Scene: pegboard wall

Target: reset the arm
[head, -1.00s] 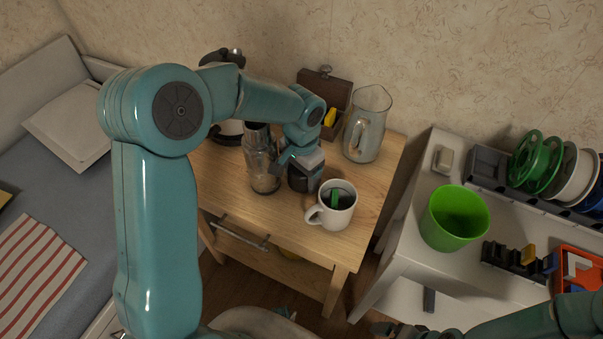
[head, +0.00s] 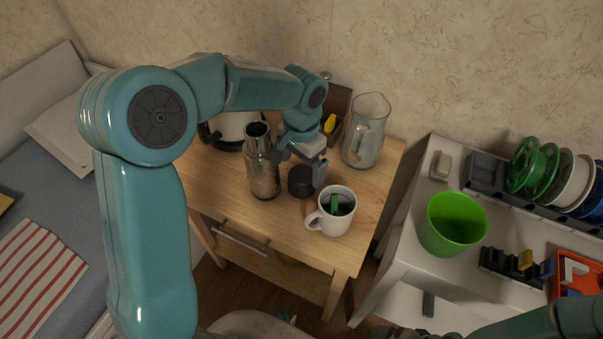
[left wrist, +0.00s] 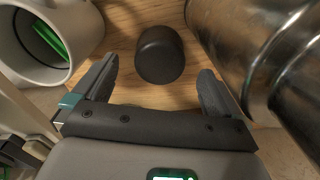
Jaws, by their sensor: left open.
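My left gripper (head: 300,164) is open above the small wooden table. Its fingers point down at a black round cap (head: 301,183) that stands on the tabletop. In the left wrist view the cap (left wrist: 160,54) sits ahead of and between the two spread fingers (left wrist: 158,70), with nothing gripped. A steel flask (head: 262,168) with an open mouth stands upright just left of the cap. My right arm comes in at the bottom right; its dark end (head: 402,332) is cut off by the frame edge, so its jaws cannot be read.
A white mug (head: 325,219) with something green inside stands right of the cap. Behind are a glass pitcher (head: 362,145), a wooden box (head: 336,103) and a partly hidden kettle (head: 230,128). A white shelf (head: 406,236) with a green bin (head: 451,228) stands at right.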

